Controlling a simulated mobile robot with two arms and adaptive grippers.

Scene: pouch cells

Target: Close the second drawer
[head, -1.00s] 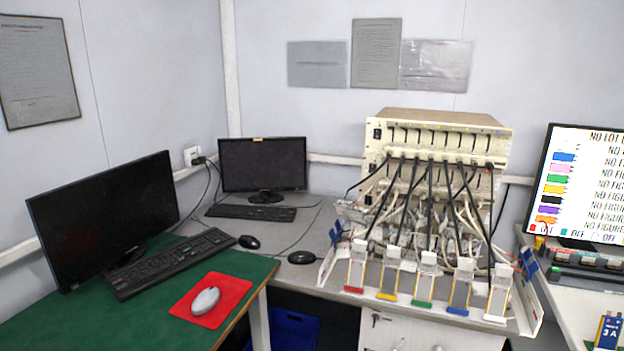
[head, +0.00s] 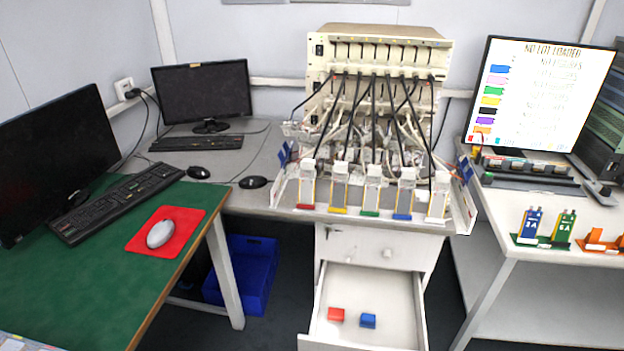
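The white drawer cabinet (head: 388,241) stands under the middle desk in the head view. Its upper drawer is shut, with a small knob (head: 387,253) and a lock on its front. The second drawer (head: 401,298), below it, is pulled well out toward me. The drawer's front panel is at the bottom of the picture, seen from above. Neither of my grippers shows in the view.
A green-topped desk (head: 60,290) stands at the left and a white table (head: 520,190) at the right. A blue crate (head: 243,272) sits on the floor left of the cabinet. The battery tester (head: 378,50) and cell holders occupy the middle desk. Dark floor shows beside the drawer.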

